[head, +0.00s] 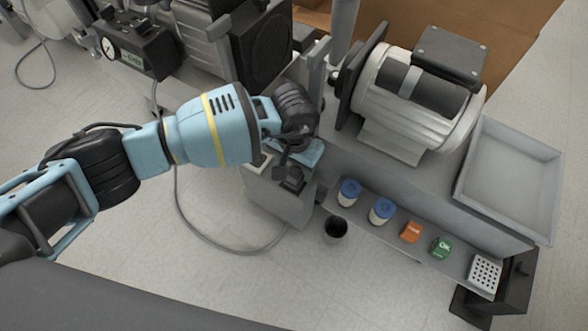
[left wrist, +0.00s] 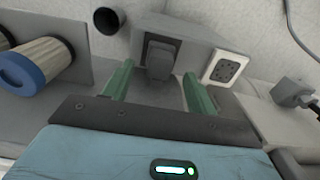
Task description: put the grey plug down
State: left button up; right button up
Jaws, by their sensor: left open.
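My left gripper (head: 300,156) is over the grey box (head: 277,200) beside the compressor bench. In the left wrist view my left gripper (left wrist: 158,70) has its two green fingers apart. A dark plug-like block (left wrist: 159,58) is between them at the box face, with gaps to both fingers. It also shows in the head view as a dark block (head: 293,178). To its right is a white socket plate (left wrist: 223,67). A grey plug (left wrist: 291,92) with a dark cable lies farther right, clear of the fingers. My right gripper is not in view.
Blue-capped filters (head: 349,192), an orange block (head: 411,231) and a green block (head: 440,247) stand on the ledge. A black cup (head: 336,228) is left of the ledge. A motor (head: 415,95) and an empty grey tray (head: 510,175) are on the right.

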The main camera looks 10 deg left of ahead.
aim_at(294, 172)
pick_arm(q)
jog(key=shift+r+p, duration=0.55)
jog(key=shift+r, duration=1.45)
